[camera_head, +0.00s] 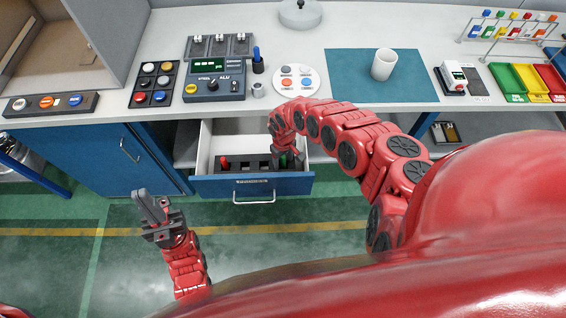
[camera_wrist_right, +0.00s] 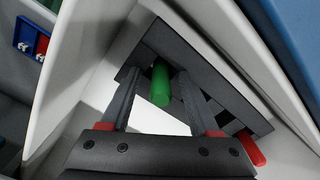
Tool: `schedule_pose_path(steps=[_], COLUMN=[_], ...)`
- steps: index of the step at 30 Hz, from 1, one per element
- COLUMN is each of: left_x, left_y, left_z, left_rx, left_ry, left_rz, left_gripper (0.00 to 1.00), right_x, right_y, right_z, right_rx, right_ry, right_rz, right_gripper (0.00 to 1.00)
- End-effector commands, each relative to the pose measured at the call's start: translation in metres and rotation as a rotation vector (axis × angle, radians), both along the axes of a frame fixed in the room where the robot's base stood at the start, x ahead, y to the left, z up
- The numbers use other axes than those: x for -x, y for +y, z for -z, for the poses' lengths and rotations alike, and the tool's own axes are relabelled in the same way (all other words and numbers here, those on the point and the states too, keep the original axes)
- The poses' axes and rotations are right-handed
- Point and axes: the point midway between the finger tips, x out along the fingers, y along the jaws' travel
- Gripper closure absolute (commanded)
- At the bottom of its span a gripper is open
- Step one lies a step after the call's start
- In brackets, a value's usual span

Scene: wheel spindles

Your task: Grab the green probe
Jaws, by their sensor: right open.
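The green probe (camera_wrist_right: 160,85) stands in a dark slotted rack (camera_wrist_right: 180,52) inside the open drawer. In the right wrist view it lies between the two fingers of my right gripper (camera_wrist_right: 154,98), which is open with a gap on each side. In the head view my right gripper (camera_head: 286,158) reaches down into the drawer at its right end, and a bit of the green probe (camera_head: 284,161) shows beside it. A red probe (camera_head: 224,162) stands in the left part of the rack; a red probe (camera_wrist_right: 252,148) also shows in the wrist view. My left gripper (camera_head: 156,212) is over the floor, fingers pointing up-left.
The open drawer (camera_head: 252,186) juts from under the workbench, its walls close around my right gripper. On the bench are a meter (camera_head: 214,82), a button panel (camera_head: 155,84), a white cup (camera_head: 384,64) on a blue mat (camera_head: 345,84), and coloured bins (camera_head: 530,82).

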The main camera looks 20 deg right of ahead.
Motion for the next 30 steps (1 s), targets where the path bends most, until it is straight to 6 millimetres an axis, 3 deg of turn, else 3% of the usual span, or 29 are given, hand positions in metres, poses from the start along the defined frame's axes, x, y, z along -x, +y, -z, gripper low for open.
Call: schedule_pose_path(steps=[3, 13, 30], left_x=[0.0000, 0.0000, 0.0000], left_y=[0.0000, 0.0000, -0.0001], left_z=[0.0001, 0.0001, 0.0009], left_rx=[0.000, 0.000, 0.000], left_ry=[0.000, 0.000, 0.000], left_rz=[0.000, 0.000, 0.000], left_gripper=[1.00, 1.00, 1.00], right_x=[-0.0003, -0.0003, -0.0017], right_y=[0.0002, 0.0004, 0.0016], right_z=[-0.0002, -0.0003, -0.0053], right_rx=[0.000, 0.000, -0.002], right_ry=[0.000, -0.001, -0.003], right_rz=[0.000, -0.001, -0.003], right_gripper=[0.40, 0.99, 1.00])
